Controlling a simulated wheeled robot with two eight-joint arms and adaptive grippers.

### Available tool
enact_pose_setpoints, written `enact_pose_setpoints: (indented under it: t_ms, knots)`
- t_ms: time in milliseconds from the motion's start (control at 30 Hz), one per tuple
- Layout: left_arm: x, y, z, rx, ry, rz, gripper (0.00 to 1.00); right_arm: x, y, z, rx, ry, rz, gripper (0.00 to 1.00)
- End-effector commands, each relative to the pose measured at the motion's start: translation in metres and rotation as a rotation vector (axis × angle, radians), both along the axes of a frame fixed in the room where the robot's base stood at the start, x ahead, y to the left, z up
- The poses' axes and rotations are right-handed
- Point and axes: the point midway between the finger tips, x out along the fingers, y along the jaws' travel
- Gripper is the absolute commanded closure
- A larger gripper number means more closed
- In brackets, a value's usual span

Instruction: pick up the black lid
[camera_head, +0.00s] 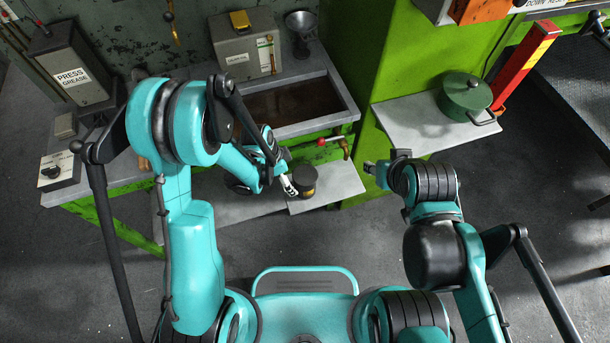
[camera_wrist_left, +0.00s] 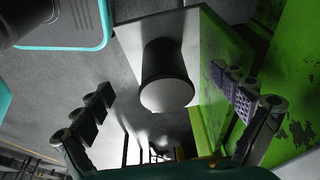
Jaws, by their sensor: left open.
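A small dark jar with a flat black lid (camera_head: 304,174) stands upright on a low grey shelf, just right of my left gripper (camera_head: 284,174). In the left wrist view the round lid (camera_wrist_left: 167,96) faces the camera, centred between the fingers, with the dark jar body behind it. My left gripper (camera_wrist_left: 162,82) is open and empty there, one finger on each side of the lid with a clear gap. My right gripper (camera_head: 384,170) is near the right side shelf, apart from the jar; its finger opening is not clear.
A green lidded pot (camera_head: 466,97) stands on a grey side shelf (camera_head: 405,122). Behind the jar is a bench with a dark basin (camera_head: 288,102), and a red-handled tap (camera_head: 328,141) juts out above the low shelf (camera_head: 338,184). A green cabinet (camera_head: 375,50) rises to the right.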

Motion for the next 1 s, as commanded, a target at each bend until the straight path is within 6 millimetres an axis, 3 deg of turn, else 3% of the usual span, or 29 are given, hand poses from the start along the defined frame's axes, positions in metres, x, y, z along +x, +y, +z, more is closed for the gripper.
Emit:
enact_pose_setpoints:
  t_ms: [333,467,700,900,1000]
  knots:
    - [0.015,-0.047,-0.001,0.001,0.0,-0.003,0.03,0.0,0.0,-0.011,0.0,0.0,0.0,0.6]
    - [0.016,-0.049,-0.012,0.001,-0.001,0.0,0.03,0.0,0.0,-0.018,0.0,0.0,0.0,0.6]
    - [0.016,-0.049,-0.011,0.001,-0.001,0.0,0.03,0.0,0.0,-0.017,0.0,0.0,0.0,0.6]
    - [0.016,-0.049,-0.011,0.0,-0.001,0.0,0.56,0.0,0.0,-0.017,0.0,0.0,0.0,0.6]
    - [0.016,-0.049,-0.011,0.001,-0.001,0.0,0.56,0.0,0.0,-0.017,0.0,0.0,0.0,0.6]
